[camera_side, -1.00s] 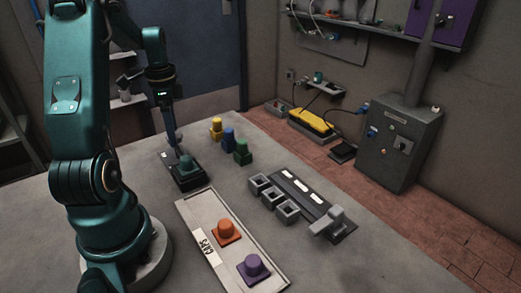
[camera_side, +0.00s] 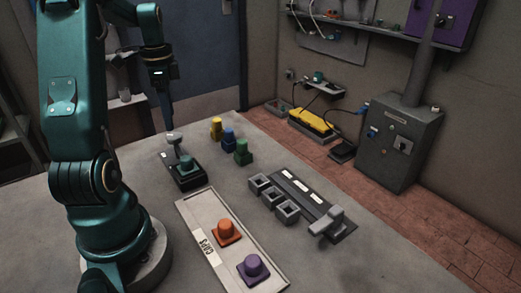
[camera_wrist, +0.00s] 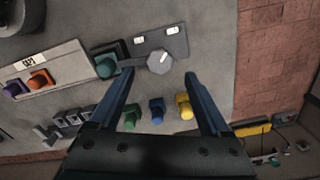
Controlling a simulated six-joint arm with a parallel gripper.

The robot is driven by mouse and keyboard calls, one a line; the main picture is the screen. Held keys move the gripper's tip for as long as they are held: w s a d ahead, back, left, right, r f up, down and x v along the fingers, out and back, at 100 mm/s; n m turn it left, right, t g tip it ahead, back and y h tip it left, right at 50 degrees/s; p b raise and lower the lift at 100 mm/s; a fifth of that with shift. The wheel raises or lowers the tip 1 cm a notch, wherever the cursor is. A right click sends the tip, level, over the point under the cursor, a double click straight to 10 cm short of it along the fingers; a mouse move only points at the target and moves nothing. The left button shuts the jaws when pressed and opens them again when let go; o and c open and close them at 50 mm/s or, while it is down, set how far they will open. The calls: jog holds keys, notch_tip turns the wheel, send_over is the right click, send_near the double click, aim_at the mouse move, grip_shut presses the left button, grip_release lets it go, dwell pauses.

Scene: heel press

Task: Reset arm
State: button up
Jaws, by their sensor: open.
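My gripper (camera_side: 169,126) points down just above the grey lever knob (camera_side: 174,138) of a small dark press (camera_side: 188,181). A teal cap-shaped piece (camera_side: 186,164) sits on the press beside the lever. In the wrist view my gripper (camera_wrist: 160,73) is open, its two fingers apart with nothing held between them. The round grey knob (camera_wrist: 160,62) shows between and just beyond the fingertips, and the teal piece (camera_wrist: 105,66) lies to its left. Whether a finger touches the knob cannot be told.
Yellow (camera_side: 216,128), blue (camera_side: 228,139) and green (camera_side: 241,152) pieces stand right of the press. A pale tray marked CAPS (camera_side: 196,217) holds orange (camera_side: 227,231) and purple (camera_side: 253,268) pieces. A dark fixture (camera_side: 300,190) with grey square holders (camera_side: 272,197) lies at right.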

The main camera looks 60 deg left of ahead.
jog(key=w+d+r+m+t+y, duration=0.1)
jog(key=w+d+r+m, duration=0.2)
jog(key=d, duration=0.5)
jog(key=w+d+r+m+t+y, duration=0.1)
jog(key=w+d+r+t, duration=0.1)
jog(key=d+r, duration=0.45)
jog(key=s+d+f+n+t+h, duration=0.1)
jog(key=s+d+f+n, duration=0.1)
jog(key=s+d+n, duration=0.2)
jog(key=s+d+f+n+t+h, duration=0.1)
jog(key=s+d+f+n, duration=0.2)
jog(key=d, duration=0.6)
jog(key=shift+s+d+n+t, duration=0.3)
jog(key=shift+s+n, duration=0.05)
jog(key=shift+n, duration=0.15)
